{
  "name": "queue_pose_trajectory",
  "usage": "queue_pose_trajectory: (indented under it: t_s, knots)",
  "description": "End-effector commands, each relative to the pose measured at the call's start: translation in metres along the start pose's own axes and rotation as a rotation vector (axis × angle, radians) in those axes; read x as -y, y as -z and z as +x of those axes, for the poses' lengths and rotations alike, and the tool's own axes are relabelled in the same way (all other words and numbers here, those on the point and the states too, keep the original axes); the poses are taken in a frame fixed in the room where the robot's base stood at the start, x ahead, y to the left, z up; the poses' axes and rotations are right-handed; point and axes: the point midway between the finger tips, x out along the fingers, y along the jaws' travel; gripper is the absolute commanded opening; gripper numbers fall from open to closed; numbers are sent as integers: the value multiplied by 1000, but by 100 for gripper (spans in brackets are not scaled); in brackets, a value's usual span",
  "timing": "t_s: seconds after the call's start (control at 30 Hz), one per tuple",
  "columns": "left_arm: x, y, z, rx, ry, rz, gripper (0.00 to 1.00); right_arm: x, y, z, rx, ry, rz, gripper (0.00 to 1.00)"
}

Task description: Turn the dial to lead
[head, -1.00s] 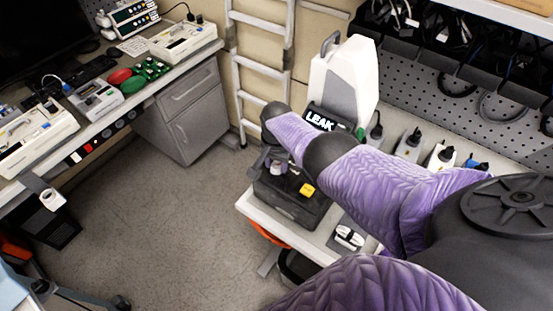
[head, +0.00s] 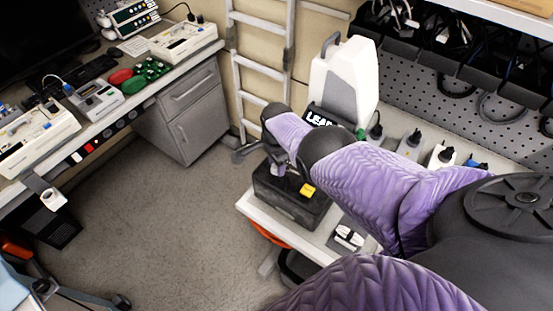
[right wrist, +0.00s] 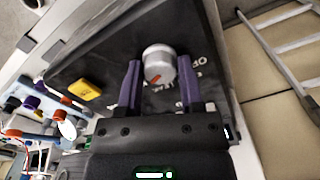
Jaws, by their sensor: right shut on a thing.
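The dial (right wrist: 158,62) is a silver-grey round knob with a red mark on its face, on a black tester box (head: 290,208). White lettering beside it is only partly readable. My right gripper (right wrist: 160,88) has its two purple fingers on either side of the dial, shut on it. In the head view my right gripper (head: 277,168) is over the box, mostly hidden by my forearm, and the dial cannot be made out. A yellow button (head: 307,190) is on the box, also in the right wrist view (right wrist: 85,89). My left gripper is not in view.
The box stands on a white shelf (head: 255,207). A ladder (head: 240,70) leans behind.

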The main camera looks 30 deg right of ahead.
Motion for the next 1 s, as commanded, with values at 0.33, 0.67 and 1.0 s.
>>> queue_pose_trajectory:
  t_s: [0.33, 0.67, 1.0]
  knots:
    - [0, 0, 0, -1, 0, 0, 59, 1, 1, -1, -2, 3, 14, 0]
    - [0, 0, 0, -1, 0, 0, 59, 1, 0, -1, -1, 2, 13, 82]
    - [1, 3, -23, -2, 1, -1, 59, 0, 0, -24, -1, 3, 12, 82]
